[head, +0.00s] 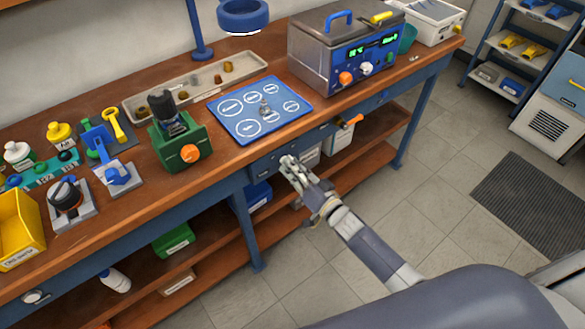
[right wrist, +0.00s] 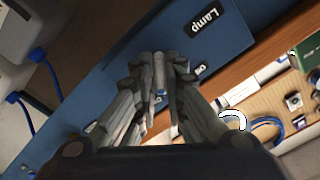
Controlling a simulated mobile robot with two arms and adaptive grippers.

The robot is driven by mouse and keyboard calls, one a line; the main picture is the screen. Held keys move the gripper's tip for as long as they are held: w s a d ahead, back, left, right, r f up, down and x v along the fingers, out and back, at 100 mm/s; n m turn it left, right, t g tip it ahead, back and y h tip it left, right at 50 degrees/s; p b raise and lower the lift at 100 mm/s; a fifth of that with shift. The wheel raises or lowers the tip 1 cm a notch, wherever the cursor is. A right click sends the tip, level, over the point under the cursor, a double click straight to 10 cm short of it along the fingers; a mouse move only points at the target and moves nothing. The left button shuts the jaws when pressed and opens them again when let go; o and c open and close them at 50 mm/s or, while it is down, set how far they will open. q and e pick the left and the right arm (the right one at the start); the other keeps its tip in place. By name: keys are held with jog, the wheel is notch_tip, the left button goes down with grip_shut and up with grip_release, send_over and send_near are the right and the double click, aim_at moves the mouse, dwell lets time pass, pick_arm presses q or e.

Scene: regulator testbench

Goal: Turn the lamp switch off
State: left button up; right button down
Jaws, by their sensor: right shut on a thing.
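The lamp switch sits on the blue front panel (right wrist: 95,85) of the bench, by a black label reading "Lamp" (right wrist: 208,22) and a small "On" tag (right wrist: 201,69). My right gripper (head: 287,161) reaches the panel under the bench edge, and its fingers (right wrist: 160,66) are shut on the switch lever (right wrist: 160,84), which is mostly hidden between them. I cannot tell the lever's position. The blue lamp (head: 243,14) hangs over the back of the bench, with a bright white lower rim. My left gripper is out of view.
Above the gripper, a blue mat (head: 240,104) with white circles lies on the bench, beside a green block with an orange knob (head: 190,153). A metal bath (head: 325,60) stands right of the mat. Lower shelves hold bins (head: 174,241).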

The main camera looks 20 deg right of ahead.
jog(key=shift+n+b, duration=1)
jog(key=shift+n, duration=6.7)
jog(key=c, duration=1.7)
grip_release()
jog(key=shift+o, duration=0.2)
jog(key=v, duration=1.2)
